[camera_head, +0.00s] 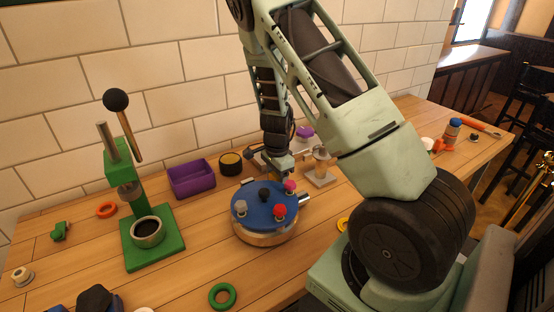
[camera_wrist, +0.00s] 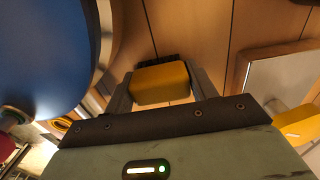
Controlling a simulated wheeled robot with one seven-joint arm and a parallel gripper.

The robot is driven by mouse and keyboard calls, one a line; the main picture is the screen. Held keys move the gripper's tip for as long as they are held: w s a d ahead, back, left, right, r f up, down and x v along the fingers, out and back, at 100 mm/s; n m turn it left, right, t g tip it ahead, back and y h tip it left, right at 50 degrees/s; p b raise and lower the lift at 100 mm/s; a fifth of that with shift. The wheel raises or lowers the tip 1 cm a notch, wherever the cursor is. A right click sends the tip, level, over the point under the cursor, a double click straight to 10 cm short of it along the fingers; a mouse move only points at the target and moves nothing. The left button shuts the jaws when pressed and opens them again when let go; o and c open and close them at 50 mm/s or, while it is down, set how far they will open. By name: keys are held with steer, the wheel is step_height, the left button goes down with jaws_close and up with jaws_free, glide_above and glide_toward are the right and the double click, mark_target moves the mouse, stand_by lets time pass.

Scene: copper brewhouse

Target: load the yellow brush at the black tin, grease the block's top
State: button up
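My gripper (camera_wrist: 162,88) is shut on the yellow brush (camera_wrist: 163,84) in the wrist view. The brush's dark bristles show beyond its yellow body, over bare wooden table. In the head view, my gripper (camera_head: 281,166) is low behind the blue-topped round device, and the brush cannot be made out there. The black tin (camera_head: 231,168), with a yellowish top, stands left of my gripper against the wall, apart from it. A tan upright piece on a pale plate (camera_head: 320,178) stands just right of my gripper; I cannot tell if it is the block.
The blue-topped round device (camera_head: 262,210) with several coloured knobs stands in front of my gripper; its blue top fills the wrist view's left (camera_wrist: 40,55). A purple bin (camera_head: 191,181) and a green press (camera_head: 150,235) stand left. A green ring (camera_head: 222,296) lies near the front.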

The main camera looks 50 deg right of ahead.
steer(key=o, duration=0.4)
steer(key=shift+r, duration=0.25)
steer(key=shift+r+p, duration=0.35)
steer(key=shift+p, duration=0.2)
steer(key=c, duration=1.4)
step_height(320, 180, up, 8)
steer(key=p, duration=0.7)
